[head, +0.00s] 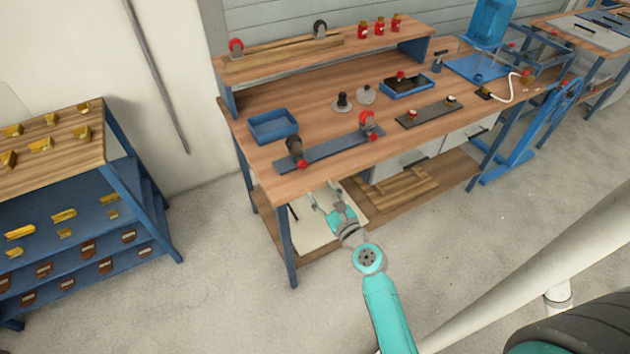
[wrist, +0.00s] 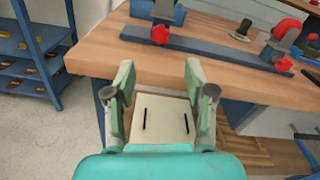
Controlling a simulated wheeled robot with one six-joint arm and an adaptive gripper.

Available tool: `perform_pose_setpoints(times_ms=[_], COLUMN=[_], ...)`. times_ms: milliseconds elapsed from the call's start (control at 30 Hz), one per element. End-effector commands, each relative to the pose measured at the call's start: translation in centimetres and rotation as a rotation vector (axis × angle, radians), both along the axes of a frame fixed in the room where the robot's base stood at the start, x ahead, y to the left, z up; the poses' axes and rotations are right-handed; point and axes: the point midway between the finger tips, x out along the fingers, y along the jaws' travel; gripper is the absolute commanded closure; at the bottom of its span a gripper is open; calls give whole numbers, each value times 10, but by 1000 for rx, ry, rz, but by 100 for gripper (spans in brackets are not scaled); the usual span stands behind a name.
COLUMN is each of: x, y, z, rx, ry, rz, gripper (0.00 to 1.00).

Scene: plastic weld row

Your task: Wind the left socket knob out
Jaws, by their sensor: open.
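A blue-grey bar (head: 325,152) lies along the front of the wooden workbench, with a holder at each end. The left holder, with a dark round piece (head: 294,146), has a red knob (head: 302,164) on its front side. In the wrist view this left knob (wrist: 160,35) is a lobed red shape, ahead of the open jaws. The right holder has another red knob (wrist: 283,65). My gripper (head: 323,191) is open and empty in front of the bench edge, apart from the left knob. It also shows in the wrist view (wrist: 159,75).
The bench's front edge (wrist: 110,62) lies between my jaws and the bar. A blue tray (head: 273,126) stands behind the bar's left end. A pale panel (head: 300,228) lies on the lower shelf. A blue rack (head: 135,185) stands left, with open floor between.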

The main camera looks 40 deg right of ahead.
Motion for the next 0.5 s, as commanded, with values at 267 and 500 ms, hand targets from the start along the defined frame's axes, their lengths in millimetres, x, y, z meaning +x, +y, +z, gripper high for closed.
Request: perform_pose_setpoints(times_ms=[267,500], x=[33,71], y=[-9,-21], z=[1,1], rx=[0,-1], ry=[-2,-2], rz=[1,1], gripper=[45,45])
